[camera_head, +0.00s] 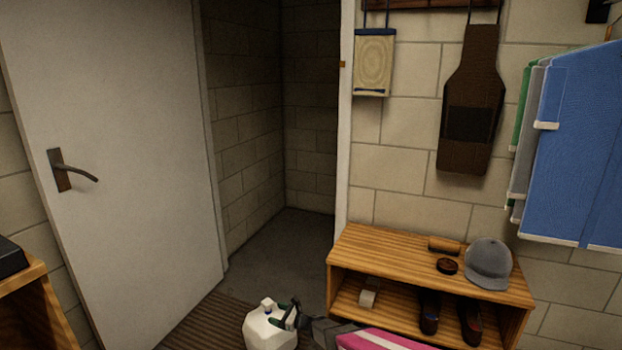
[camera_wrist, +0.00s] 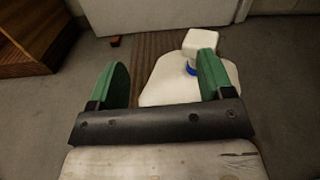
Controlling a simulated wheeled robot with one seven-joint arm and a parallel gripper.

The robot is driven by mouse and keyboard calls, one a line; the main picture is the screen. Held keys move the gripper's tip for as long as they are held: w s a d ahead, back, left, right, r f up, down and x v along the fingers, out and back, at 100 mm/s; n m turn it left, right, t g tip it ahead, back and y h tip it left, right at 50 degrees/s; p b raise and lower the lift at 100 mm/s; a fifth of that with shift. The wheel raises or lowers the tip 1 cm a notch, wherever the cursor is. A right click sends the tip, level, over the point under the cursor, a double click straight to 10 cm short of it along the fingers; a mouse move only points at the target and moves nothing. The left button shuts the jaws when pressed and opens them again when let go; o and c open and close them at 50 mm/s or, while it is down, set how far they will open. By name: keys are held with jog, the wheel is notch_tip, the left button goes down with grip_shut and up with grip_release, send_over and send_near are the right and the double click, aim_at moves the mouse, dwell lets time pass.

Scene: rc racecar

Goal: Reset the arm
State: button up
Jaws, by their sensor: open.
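My gripper (camera_head: 287,314) is low in the head view, at the bottom middle. In the wrist view its two green fingers (camera_wrist: 160,72) are spread wide apart, with nothing held between them. A white jug-like container (camera_head: 264,334) is by the fingers, on their left in the head view. In the wrist view the container (camera_wrist: 166,85) lies beyond the dark gripper bar, between the fingers and behind the right one. It has a blue ring and a white block-like top. I cannot tell whether a finger touches it. The gripper bar hides its lower part.
A ribbed brown mat (camera_head: 205,318) lies before the grey door (camera_head: 120,150), which stands open beside a dark passage. A wooden bench (camera_head: 375,255) with a cap and shoes is on the right, below hanging clothes (camera_head: 585,150). A wooden cabinet (camera_wrist: 30,40) is at left.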

jog(key=s+d+r+n+g+h, duration=0.4)
jog(key=s+d+r+n+g, duration=0.3)
jog(key=r+n, duration=0.4)
jog(key=s+d+r+n+h, duration=0.3)
jog(key=d+r+h, duration=0.1)
jog(key=d, duration=0.4)
jog(key=s+d+r+n+h, duration=0.3)
jog(key=s+d+r+h, duration=0.1)
jog(key=d, duration=0.4)
jog(key=s+d+r+n+h, duration=0.3)
jog(key=s+d+r+n, duration=0.1)
jog(key=d, duration=0.5)
jog(key=shift+s+h, duration=0.15)
jog(key=shift+h, duration=0.25)
jog(key=shift+r, duration=0.1)
